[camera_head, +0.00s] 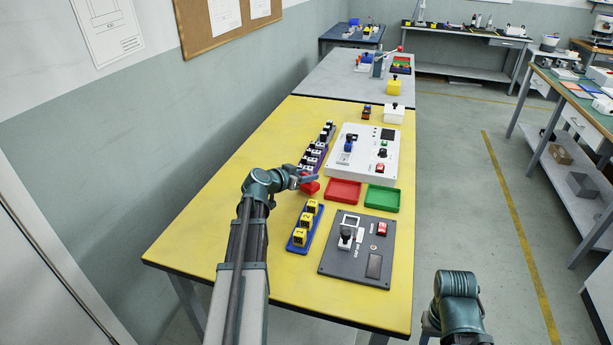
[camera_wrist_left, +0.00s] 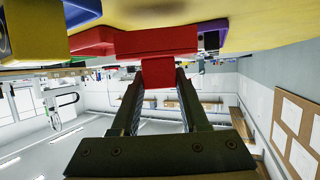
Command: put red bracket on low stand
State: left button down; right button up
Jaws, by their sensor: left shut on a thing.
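My left gripper (camera_head: 304,180) is shut on the red bracket (camera_head: 310,188), low over the yellow table between the purple rack and the red tray. In the left wrist view, which looks upside down, the bracket's narrow tab (camera_wrist_left: 158,72) sits between the fingers of the left gripper (camera_wrist_left: 158,82). Its wider red part (camera_wrist_left: 155,42) lies beyond the fingertips, close to the tabletop; I cannot tell whether it touches. I cannot make out for sure which thing is the low stand. My right arm shows at the lower right, but its gripper is out of view.
A red tray (camera_head: 343,192) and a green tray (camera_head: 382,199) lie right of the gripper. A white panel (camera_head: 378,165) is behind them, a dark panel (camera_head: 350,265) in front. A blue holder (camera_head: 297,238) carries yellow blocks. A purple rack (camera_head: 311,163) stands behind. The table's front left is clear.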

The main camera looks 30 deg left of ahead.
aim_at(307, 174)
pick_arm(q)
notch_tip(307, 174, up, 8)
jog(key=p, duration=0.7)
jog(key=shift+f, duration=0.1)
